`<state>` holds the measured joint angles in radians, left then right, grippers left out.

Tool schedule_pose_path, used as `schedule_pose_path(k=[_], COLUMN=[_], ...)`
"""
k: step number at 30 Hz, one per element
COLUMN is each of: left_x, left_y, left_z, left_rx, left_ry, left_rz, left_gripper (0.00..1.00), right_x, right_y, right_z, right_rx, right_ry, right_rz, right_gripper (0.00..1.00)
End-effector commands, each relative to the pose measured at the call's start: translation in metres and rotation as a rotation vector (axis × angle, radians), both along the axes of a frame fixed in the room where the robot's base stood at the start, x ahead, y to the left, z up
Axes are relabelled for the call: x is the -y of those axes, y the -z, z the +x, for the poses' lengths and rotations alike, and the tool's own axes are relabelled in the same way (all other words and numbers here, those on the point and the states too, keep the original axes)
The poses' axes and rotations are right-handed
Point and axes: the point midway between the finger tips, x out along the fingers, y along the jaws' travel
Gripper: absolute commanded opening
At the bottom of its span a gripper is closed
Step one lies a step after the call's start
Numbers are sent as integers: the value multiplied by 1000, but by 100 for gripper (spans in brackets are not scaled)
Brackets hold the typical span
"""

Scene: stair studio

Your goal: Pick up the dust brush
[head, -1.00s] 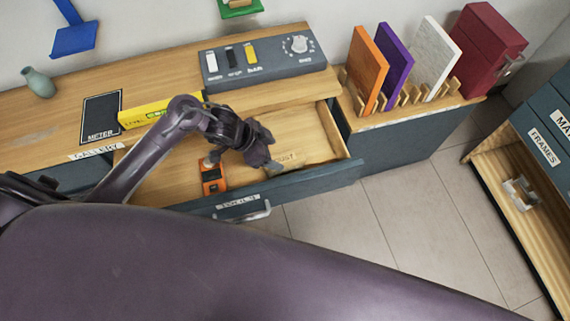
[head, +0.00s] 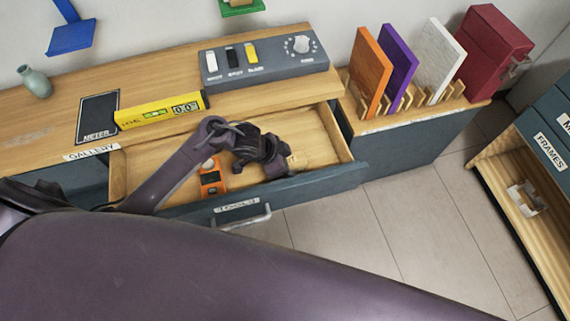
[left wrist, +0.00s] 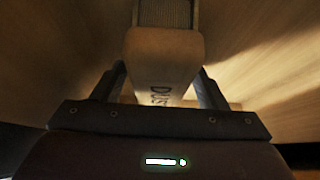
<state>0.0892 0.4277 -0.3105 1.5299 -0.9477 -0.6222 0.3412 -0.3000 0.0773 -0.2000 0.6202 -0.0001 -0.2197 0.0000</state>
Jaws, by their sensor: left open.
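The dust brush (head: 299,160) lies in the open drawer (head: 318,130), mostly hidden behind my left gripper in the head view. In the left wrist view the brush's pale wooden body (left wrist: 160,55) bears dark lettering that begins "DUS", with a ribbed, bristle-like part at the top. My left gripper (head: 277,166) is open and low inside the drawer. Its fingers stand on either side of the brush body. I cannot tell whether they touch it. My right gripper is not in view.
An orange device (head: 212,180) lies in the drawer beside my left arm. A yellow level (head: 160,110) and a grey switch panel (head: 265,62) are on the counter behind. The drawer's dark front (head: 320,180) rises close in front of the gripper.

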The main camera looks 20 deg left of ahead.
Motion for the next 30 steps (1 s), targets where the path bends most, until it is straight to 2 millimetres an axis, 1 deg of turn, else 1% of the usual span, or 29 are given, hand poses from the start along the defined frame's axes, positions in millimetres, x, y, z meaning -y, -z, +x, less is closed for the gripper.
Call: schedule_pose_path(k=[2, 12, 13, 14, 23, 26, 30], left_x=[0, 0, 0, 0, 0, -1, -1], left_y=[0, 0, 0, 0, -4, -11, -32], left_z=[0, 0, 0, 0, 0, 0, 1], left_rx=[0, 0, 0, 0, 0, 1, 5], left_ry=[0, 0, 0, 0, -1, 0, 1], left_rz=[0, 0, 0, 0, 0, 1, 1], left_gripper=[66, 22, 18, 16, 16, 16, 16], right_x=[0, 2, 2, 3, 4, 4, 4], right_y=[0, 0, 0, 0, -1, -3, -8], right_z=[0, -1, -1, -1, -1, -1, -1], right_rx=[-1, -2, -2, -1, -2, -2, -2], right_ry=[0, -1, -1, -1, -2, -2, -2], right_rz=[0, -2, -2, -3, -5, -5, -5], right_gripper=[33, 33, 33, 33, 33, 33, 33])
